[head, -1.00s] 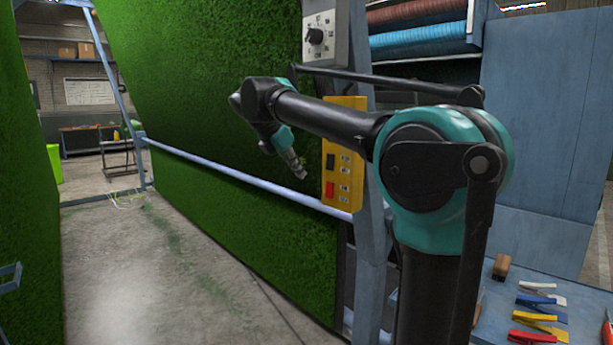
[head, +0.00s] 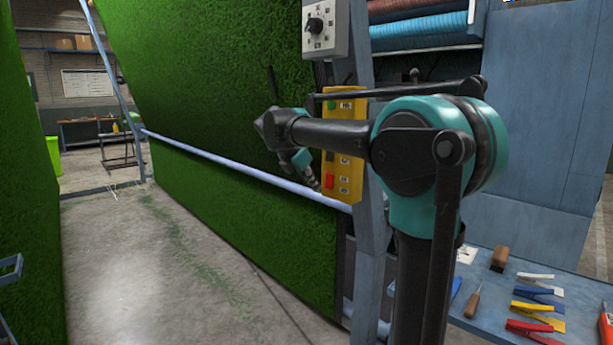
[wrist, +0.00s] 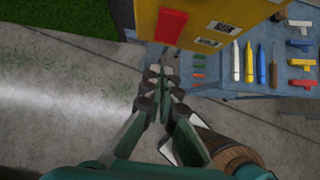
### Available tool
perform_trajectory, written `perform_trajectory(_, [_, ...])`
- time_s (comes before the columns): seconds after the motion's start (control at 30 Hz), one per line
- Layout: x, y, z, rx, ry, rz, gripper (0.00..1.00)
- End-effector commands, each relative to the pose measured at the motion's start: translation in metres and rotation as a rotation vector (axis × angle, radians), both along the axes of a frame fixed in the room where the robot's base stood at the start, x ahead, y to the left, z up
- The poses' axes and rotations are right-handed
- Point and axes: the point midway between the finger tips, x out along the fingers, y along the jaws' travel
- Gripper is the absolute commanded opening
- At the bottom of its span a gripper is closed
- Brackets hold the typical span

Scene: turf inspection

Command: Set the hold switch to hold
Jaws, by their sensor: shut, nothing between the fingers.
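The yellow control box (head: 345,187) is mounted on the blue-grey post, with a green part (head: 332,105) at its top, a dark switch (head: 330,157) and a red switch (head: 330,181) below. Small labels beside them are too small to read. My gripper (head: 316,187) is shut and empty, just left of the box near the red switch's height. In the wrist view the shut fingertips (wrist: 160,72) lie below the red switch (wrist: 171,25), and a gap shows between them. I cannot tell which control is the hold switch or how it is set.
A grey dial panel (head: 325,30) is above the box. A turf wall (head: 210,100) with a pale rail (head: 240,172) stands behind my gripper. A blue bench (head: 490,310) at lower right holds clips and tools. The concrete floor (head: 130,280) at left is clear.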

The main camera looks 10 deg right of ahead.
Motion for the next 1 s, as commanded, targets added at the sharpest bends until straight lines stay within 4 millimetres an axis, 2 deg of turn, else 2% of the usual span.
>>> perform_trajectory(0.1, [0.01,-0.016,0.0,-0.001,-0.001,-0.004,0.0])
perform_trajectory(0.3, [0.019,-0.027,-0.002,-0.001,0.0,-0.002,0.0])
perform_trajectory(1.0, [0.023,-0.033,-0.005,-0.001,0.0,-0.001,0.0])
